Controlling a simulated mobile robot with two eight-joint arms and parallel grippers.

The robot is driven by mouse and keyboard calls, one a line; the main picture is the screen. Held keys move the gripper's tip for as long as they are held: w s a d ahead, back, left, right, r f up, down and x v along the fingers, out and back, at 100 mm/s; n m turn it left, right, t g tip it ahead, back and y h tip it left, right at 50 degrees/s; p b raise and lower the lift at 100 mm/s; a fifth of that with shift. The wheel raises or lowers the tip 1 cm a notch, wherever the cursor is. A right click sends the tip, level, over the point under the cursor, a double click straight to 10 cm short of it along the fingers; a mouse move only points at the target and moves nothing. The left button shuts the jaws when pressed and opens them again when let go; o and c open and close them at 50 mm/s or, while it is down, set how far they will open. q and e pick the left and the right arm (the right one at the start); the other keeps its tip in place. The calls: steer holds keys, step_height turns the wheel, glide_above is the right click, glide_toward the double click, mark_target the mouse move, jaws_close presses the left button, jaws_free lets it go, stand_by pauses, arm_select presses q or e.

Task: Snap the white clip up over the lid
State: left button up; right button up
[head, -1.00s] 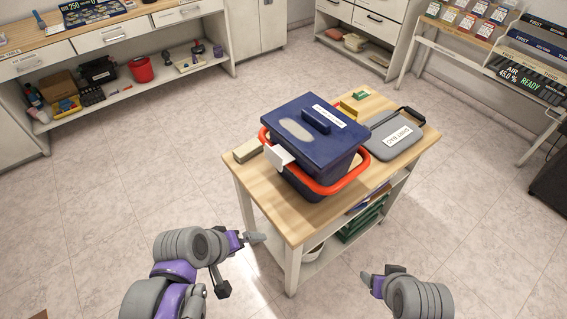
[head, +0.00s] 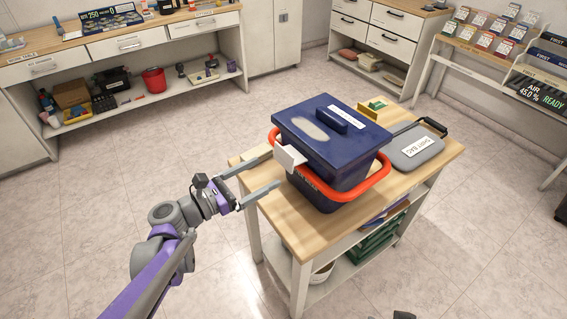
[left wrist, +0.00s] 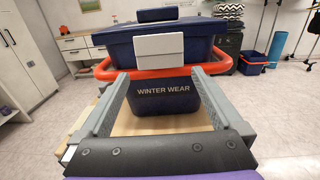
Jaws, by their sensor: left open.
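A dark blue bin (head: 330,190) with a blue lid (head: 335,137) stands on the small wooden-topped table (head: 285,228). A red-orange band (head: 372,190) runs around the bin below the lid. The white clip (head: 290,157) sticks outward on the bin's left side. In the left wrist view the white clip (left wrist: 159,46) is straight ahead, just above the red band, over the words "WINTER WEAR". My left gripper (head: 262,176) is open and empty, its fingers pointing at the clip side, a little short of it. Of my right arm only a small dark piece shows at the bottom edge; its gripper cannot be made out.
A grey "SHIRT BAG" case (head: 414,147) with a black handle lies on the table right of the bin. A yellow and green item (head: 372,109) sits behind it. Open floor lies left of the table.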

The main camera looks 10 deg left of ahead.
mark_target(283, 153)
arm_select(q)
steer(key=x, duration=0.7)
steer(key=shift+w+d, duration=0.15)
arm_select(e)
steer(key=shift+f, duration=0.1)
